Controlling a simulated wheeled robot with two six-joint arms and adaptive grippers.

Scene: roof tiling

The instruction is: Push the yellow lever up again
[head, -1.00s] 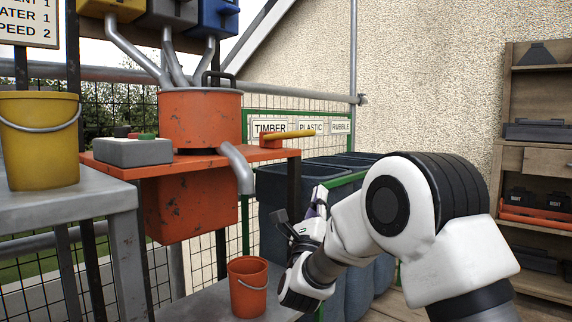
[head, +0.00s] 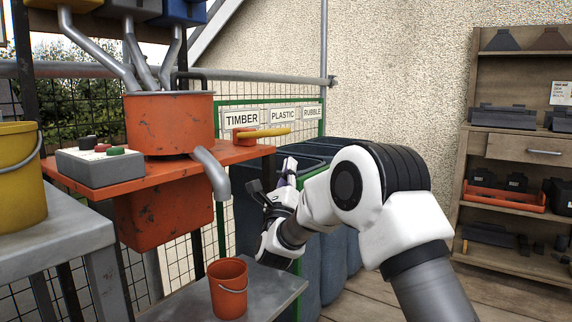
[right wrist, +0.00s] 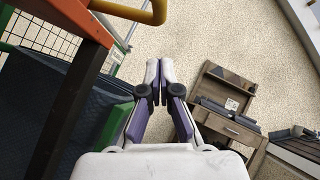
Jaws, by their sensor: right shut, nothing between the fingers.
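The yellow lever (head: 265,133) lies nearly level on a red mount (head: 244,138) at the right end of the orange bench (head: 160,174), beside the orange mixing drum (head: 178,124). In the right wrist view, the bent yellow lever (right wrist: 140,14) shows at the top left. My right gripper (head: 290,163) is shut and empty, below and to the right of the lever and apart from it. Its fingertips (right wrist: 159,66) meet in the right wrist view, pointing at open space right of the bench. My left gripper is out of view.
A metal spout (head: 211,172) points down above an orange bucket (head: 228,290) on a lower shelf. A grey button box (head: 98,170) sits on the bench. Dark bins (head: 335,150) stand behind my right arm. A wooden shelf unit (head: 510,149) stands at right.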

